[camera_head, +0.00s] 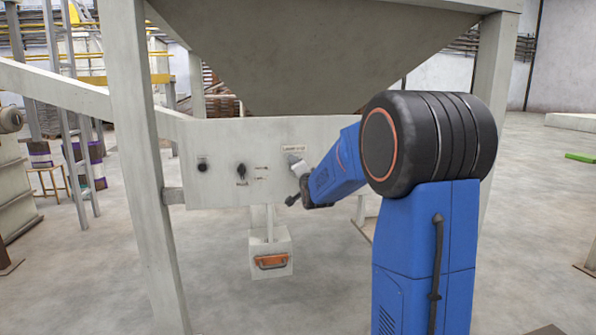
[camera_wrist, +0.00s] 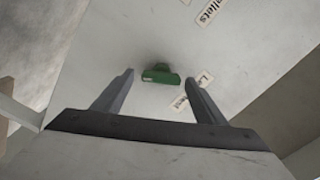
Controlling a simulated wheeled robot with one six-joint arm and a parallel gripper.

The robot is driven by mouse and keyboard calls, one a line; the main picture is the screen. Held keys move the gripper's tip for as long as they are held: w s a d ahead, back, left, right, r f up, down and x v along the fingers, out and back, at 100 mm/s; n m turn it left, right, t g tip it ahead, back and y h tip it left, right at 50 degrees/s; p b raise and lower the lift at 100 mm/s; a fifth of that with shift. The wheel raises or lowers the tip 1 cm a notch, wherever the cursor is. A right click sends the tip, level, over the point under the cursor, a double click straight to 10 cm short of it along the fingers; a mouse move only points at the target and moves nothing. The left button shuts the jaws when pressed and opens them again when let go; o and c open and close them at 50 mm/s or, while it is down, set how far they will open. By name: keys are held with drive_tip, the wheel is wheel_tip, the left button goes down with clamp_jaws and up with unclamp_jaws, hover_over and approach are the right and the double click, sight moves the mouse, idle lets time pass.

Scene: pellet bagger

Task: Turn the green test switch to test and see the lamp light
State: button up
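A green switch (camera_wrist: 160,75) with a flat bar handle sits on the pale control panel (camera_wrist: 105,50) in the wrist view. My gripper (camera_wrist: 160,77) is open, with one finger to each side of the switch and a visible gap on both sides. I cannot tell how deep the fingertips reach past the handle. In the camera_head view my gripper (camera_head: 296,183) is at the right part of the panel (camera_head: 220,140), just below a small label (camera_head: 294,149), and hides the green switch. I cannot make out a lit lamp in either view.
Two black controls (camera_head: 241,170) (camera_head: 202,166) are on the panel to the left. A box with an orange handle (camera_head: 271,262) hangs below. Grey frame posts (camera_head: 140,170) flank the panel, and a hopper (camera_head: 310,60) is above. The floor in front is clear.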

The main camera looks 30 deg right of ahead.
drive_tip(key=shift+s, duration=0.1)
drive_tip(key=v, duration=1.7)
drive_tip(key=shift+s+r, duration=0.1)
drive_tip(key=shift+s, duration=0.05)
drive_tip(key=s+a+f+n+g+y, duration=0.1)
drive_tip(key=s+a+f+n+g, duration=0.3)
drive_tip(key=s, duration=0.7)
drive_tip(key=s+a+f+n+g+y, duration=0.2)
drive_tip(key=s+a+f+n+g, duration=0.2)
drive_tip(key=s, duration=0.8)
drive_tip(key=s+a+f+n+g+y, duration=0.2)
drive_tip(key=s+a+f+n+g, duration=0.2)
drive_tip(key=s+a+f+n, duration=0.3)
drive_tip(key=s+a+f, duration=0.2)
drive_tip(key=s+a, duration=0.1)
drive_tip(key=s, duration=0.2)
drive_tip(key=shift+s+g, duration=0.2)
drive_tip(key=shift+g, duration=0.1)
drive_tip(key=shift+d, duration=0.1)
